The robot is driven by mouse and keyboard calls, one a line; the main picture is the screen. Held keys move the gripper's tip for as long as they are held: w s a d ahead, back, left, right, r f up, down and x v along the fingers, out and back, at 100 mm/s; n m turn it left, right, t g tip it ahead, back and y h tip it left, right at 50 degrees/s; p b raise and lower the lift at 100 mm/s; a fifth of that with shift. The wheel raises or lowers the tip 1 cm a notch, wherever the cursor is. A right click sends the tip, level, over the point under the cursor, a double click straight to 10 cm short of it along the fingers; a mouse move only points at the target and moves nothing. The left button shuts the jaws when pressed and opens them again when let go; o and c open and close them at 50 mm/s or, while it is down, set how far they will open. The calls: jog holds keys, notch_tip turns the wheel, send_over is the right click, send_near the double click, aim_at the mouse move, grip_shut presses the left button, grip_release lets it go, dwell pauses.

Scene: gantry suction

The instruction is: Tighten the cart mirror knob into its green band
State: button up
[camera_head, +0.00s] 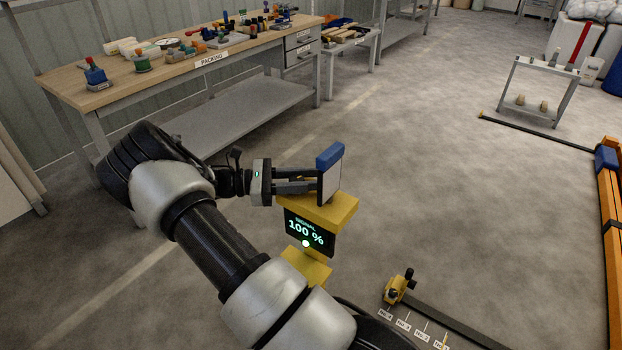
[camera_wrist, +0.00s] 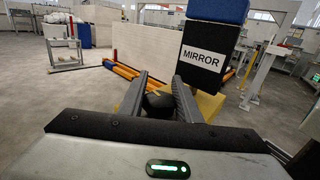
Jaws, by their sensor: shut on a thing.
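The mirror (camera_head: 330,178) is a pale upright panel with a blue block on top, on a yellow stand (camera_head: 335,208). In the wrist view its dark face (camera_wrist: 203,57) reads MIRROR. My gripper (camera_head: 314,181) reaches the mirror from the left. In the wrist view a dark round knob (camera_wrist: 158,101) sits between my fingers (camera_wrist: 160,82), which are shut on it. The knob is hidden in the head view. A display (camera_head: 305,231) on the stand reads SIGNAL 100 %, with a lit green dot below it. I cannot make out a green band around the knob.
A packing bench (camera_head: 150,88) with several small parts stands at the back left. A yellow fitting (camera_head: 397,289) on a dark floor rail with labelled marks lies at the front right. An orange beam (camera_head: 610,220) lies at the right edge. Open floor lies between.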

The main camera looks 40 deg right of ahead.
jog(key=o, duration=1.1)
jog(key=shift+c, duration=0.2)
jog(key=shift+a, duration=0.1)
jog(key=v, duration=1.7)
jog(key=shift+a, duration=0.15)
